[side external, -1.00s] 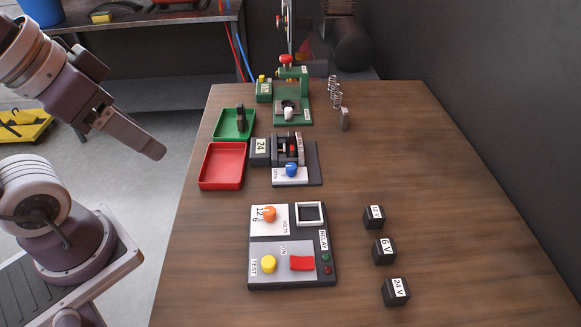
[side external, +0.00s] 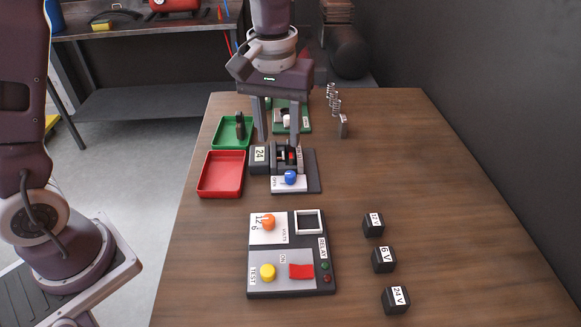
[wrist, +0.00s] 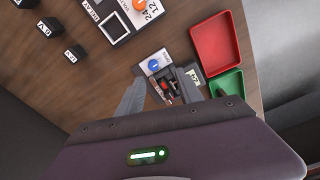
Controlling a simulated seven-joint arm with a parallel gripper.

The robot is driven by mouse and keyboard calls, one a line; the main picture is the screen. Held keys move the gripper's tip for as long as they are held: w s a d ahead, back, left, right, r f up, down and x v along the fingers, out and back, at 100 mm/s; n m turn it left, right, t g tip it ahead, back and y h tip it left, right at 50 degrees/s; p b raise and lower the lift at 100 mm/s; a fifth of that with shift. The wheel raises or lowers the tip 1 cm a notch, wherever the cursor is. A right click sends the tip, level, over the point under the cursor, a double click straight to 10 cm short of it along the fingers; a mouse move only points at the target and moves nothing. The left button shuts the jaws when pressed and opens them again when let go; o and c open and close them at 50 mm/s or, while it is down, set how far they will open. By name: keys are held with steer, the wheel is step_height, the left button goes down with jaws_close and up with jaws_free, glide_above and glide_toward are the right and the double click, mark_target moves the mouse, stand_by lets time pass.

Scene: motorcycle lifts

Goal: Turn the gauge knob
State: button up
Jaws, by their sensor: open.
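My gripper (side external: 278,141) points down with its two fingers apart and nothing between them; in the wrist view its fingertips (wrist: 173,88) frame the small dark fixture (side external: 308,172). A blue knob (side external: 290,177) sits on that fixture's white front plate. In the wrist view the blue knob (wrist: 154,65) lies just beyond the fingertips, untouched. An orange knob (side external: 268,222) stands on the volts dial of the relay test panel (side external: 284,289). No label clearly says which knob is the gauge's. The exact height of the fingertips above the fixture is hard to tell.
A red tray (side external: 222,174) and a green tray (side external: 226,142) lie left of the fixture. A green press (side external: 305,123) stands behind, partly hidden by my gripper. Springs (side external: 333,98) and black voltage blocks (side external: 384,259) are on the right. The table's middle right is clear.

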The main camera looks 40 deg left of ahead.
mark_target(290, 173)
steer(key=w+f, duration=0.1)
steer(key=w+d+f, duration=0.1)
steer(key=f, duration=0.1)
steer(key=shift+n+g, duration=0.3)
steer(key=shift+n, duration=0.1)
step_height(290, 173, down, 7)
steer(key=shift+r, duration=0.1)
jaws_close()
